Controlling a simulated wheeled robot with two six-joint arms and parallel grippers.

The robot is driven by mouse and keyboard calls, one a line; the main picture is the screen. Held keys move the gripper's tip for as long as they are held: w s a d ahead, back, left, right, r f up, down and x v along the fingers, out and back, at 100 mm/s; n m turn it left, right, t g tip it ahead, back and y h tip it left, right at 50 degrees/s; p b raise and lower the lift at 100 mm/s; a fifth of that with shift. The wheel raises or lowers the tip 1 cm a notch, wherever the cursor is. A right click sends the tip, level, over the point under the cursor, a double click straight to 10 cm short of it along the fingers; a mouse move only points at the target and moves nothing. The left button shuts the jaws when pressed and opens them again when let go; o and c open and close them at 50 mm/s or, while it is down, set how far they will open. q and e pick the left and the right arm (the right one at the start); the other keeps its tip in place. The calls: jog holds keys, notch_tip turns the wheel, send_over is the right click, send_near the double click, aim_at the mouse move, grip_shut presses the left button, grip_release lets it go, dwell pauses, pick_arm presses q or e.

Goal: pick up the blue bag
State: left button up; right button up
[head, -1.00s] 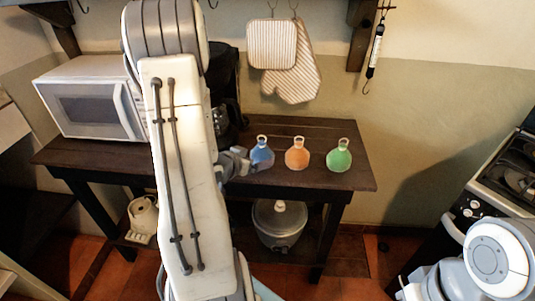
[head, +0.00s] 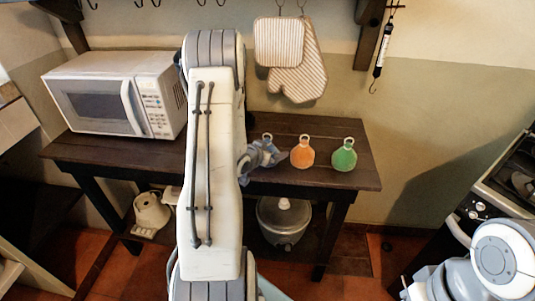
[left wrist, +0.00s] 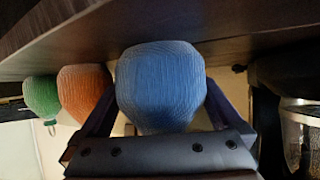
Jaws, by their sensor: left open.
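The blue bag (left wrist: 160,85) fills the middle of the left wrist view, between the two fingers of my left gripper (left wrist: 157,108). The fingers are open, one on each side of the bag; I cannot tell whether they touch it. In the head view my left gripper (head: 268,156) is at the bag's place on the table and hides most of it. The bag is the leftmost in a row with an orange bag (head: 302,154) and a green bag (head: 344,156). My right gripper is not in view.
The bags stand on a dark wooden table (head: 300,125). A white microwave (head: 115,95) is at its left end. A cooker pot (head: 284,222) is on the lower shelf. Striped mitts (head: 290,55) hang behind. A stove (head: 505,180) stands at the right.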

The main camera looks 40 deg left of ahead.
pick_arm(q)
jog(key=c, duration=1.2)
jog(key=shift+o, duration=0.2)
jog(key=shift+r, duration=0.15)
jog(key=shift+r, duration=0.6)
notch_tip(320, 180, up, 3)
jog(key=shift+f, duration=0.1)
jog(key=s+d+r+b, duration=0.2)
jog(key=d+r, duration=0.4)
jog(key=d, duration=0.5)
jog(key=shift+s+d+r+b, duration=0.15)
jog(key=shift+s+r+b, duration=0.2)
jog(key=shift+s+r, duration=0.05)
